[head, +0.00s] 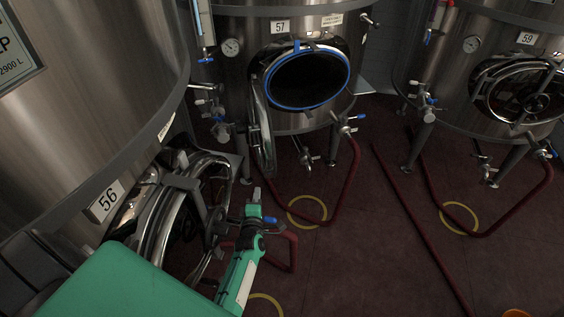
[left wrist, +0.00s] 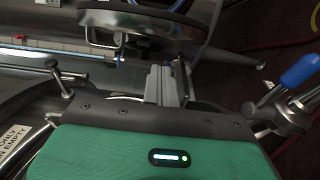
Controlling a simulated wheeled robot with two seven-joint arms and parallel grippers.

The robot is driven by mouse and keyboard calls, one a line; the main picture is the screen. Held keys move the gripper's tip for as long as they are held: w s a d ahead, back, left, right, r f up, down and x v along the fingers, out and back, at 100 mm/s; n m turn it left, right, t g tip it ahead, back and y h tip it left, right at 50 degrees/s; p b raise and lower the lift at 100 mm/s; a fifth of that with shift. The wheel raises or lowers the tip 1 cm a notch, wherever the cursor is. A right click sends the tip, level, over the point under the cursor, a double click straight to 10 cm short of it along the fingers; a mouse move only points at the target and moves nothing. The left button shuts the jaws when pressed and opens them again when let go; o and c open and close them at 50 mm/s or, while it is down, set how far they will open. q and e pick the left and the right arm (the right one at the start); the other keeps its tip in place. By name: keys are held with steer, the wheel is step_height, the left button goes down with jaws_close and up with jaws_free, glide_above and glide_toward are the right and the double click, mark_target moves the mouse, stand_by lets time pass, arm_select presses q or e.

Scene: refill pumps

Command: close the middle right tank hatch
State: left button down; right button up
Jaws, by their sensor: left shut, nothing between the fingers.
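Tank 57 (head: 340,45) stands at the middle back. Its oval hatch opening (head: 308,80), rimmed with a blue seal, is open and dark inside. Its door (head: 263,125) is swung out to the left, seen nearly edge-on. My left gripper (head: 256,195) is shut and empty, in front of and below that door, with a visible gap between them. In the left wrist view the shut fingers (left wrist: 166,85) point toward tank metalwork with a round hatch-like part (left wrist: 140,18) beyond; I cannot tell which tank it belongs to. My right gripper is not in view.
Tank 56 (head: 100,130) fills the left, its hatch metalwork (head: 170,215) close beside my left arm. Tank 59 (head: 460,80) stands at the right with a hatch (head: 520,90). Red hoses (head: 425,225) and yellow rings (head: 307,211) lie on the dark red floor. Valves stick out from tank 57.

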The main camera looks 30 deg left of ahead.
arm_select(q)
steer(key=b+x, duration=0.4)
steer(key=x, duration=0.5)
steer(key=shift+w+a+r, duration=0.25)
steer(key=shift+w+a, duration=0.05)
steer(key=shift+d, duration=0.1)
